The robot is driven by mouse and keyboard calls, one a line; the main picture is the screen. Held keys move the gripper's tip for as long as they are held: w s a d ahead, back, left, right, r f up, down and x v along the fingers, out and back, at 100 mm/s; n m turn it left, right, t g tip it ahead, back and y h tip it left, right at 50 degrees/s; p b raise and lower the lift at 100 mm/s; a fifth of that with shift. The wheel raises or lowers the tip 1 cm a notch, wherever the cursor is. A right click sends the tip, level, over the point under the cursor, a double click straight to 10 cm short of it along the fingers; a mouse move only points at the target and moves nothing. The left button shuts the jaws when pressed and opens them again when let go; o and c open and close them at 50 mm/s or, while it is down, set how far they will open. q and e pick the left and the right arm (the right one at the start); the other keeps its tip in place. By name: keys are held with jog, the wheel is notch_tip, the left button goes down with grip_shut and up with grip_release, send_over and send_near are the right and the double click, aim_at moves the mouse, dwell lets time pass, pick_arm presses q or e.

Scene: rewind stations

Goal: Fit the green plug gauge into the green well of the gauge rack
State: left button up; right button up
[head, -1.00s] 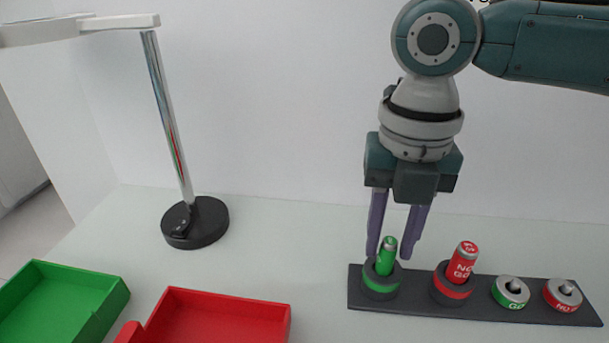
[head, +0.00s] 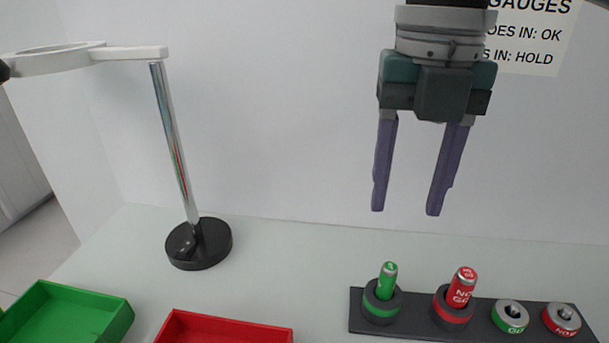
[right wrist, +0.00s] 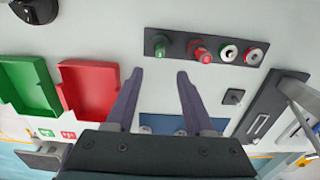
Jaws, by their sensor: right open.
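The green plug gauge (head: 387,280) stands in the green-ringed well (head: 381,307) at the left end of the dark gauge rack (head: 408,325), leaning slightly. It also shows in the right wrist view (right wrist: 161,46). The red plug gauge (head: 461,288) stands in the red-ringed well (head: 452,312) beside it. My right gripper (head: 406,212) is open and empty, well above the rack and apart from the gauges. Its two purple fingers also show in the right wrist view (right wrist: 158,75). My left gripper is not in view.
Two ring gauges, green (head: 510,317) and red (head: 561,319), sit on the rack's right part. A green tray (head: 110,325) and a red tray (head: 230,332) lie at front left. The table between lamp and rack is clear.

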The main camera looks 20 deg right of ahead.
jog(key=s+a+f+m+t+y, duration=0.3)
jog(key=s+a+f+m, duration=0.5)
jog(key=a+m, duration=0.5)
jog(key=s+d+f+m+h, duration=0.2)
jog(key=s+d+m, duration=0.6)
jog(key=m, duration=0.7)
jog(key=shift+d+f+t+h, duration=0.15)
jog(key=shift+d+t+h, duration=0.2)
jog(key=shift+d, duration=0.6)
